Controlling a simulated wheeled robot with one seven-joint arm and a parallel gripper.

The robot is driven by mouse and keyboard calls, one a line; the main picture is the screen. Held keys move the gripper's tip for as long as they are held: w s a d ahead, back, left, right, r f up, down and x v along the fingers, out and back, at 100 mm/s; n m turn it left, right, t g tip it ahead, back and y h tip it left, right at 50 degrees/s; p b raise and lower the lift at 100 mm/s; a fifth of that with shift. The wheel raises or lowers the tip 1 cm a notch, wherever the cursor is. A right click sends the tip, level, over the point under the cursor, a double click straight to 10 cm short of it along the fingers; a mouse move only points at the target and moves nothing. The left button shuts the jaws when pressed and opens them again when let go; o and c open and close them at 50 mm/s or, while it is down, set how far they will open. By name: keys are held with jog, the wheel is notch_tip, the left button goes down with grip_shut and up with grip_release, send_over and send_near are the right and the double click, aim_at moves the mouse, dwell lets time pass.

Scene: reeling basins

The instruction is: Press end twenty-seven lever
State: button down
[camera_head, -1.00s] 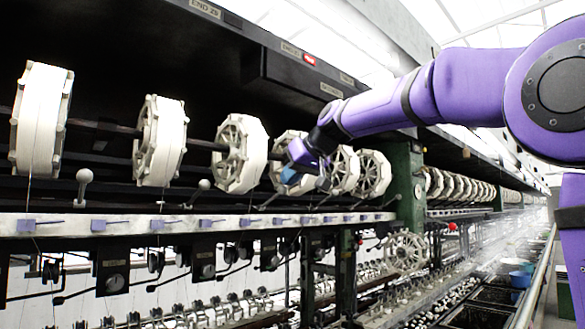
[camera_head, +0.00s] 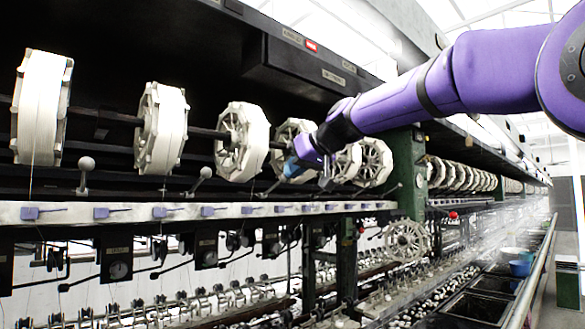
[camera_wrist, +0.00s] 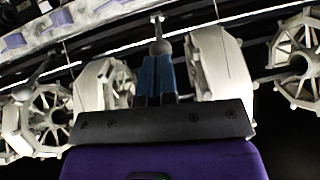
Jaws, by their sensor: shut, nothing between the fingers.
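In the wrist view a grey ball-ended lever (camera_wrist: 158,46) stands just beyond the blue fingertips of my gripper (camera_wrist: 156,62), between two pale reels. The ball lines up with the fingers; I cannot tell whether they touch. In the head view my gripper (camera_head: 290,167), shut and empty, is beside the fourth reel (camera_head: 288,134) from the left, and the lever at its tip is mostly hidden. Other ball levers stand at the left (camera_head: 85,163) and near the third reel (camera_head: 206,172). The end labels are too small to read surely.
A row of white reels (camera_head: 42,107) runs along the dark machine, above a pale rail (camera_head: 130,212) with small purple tabs. A green post (camera_head: 408,175) stands right of my gripper.

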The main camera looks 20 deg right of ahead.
jog(key=shift+s+d+f, duration=0.1)
jog(key=shift+s+f, duration=0.1)
jog(key=shift+f, duration=0.2)
jog(key=f, duration=0.2)
jog(key=s+f, duration=0.1)
jog(key=f, duration=0.1)
jog(key=shift+d+f, duration=0.2)
jog(key=shift+r, duration=0.1)
jog(key=shift+r, duration=0.7)
jog(key=shift+r, duration=0.1)
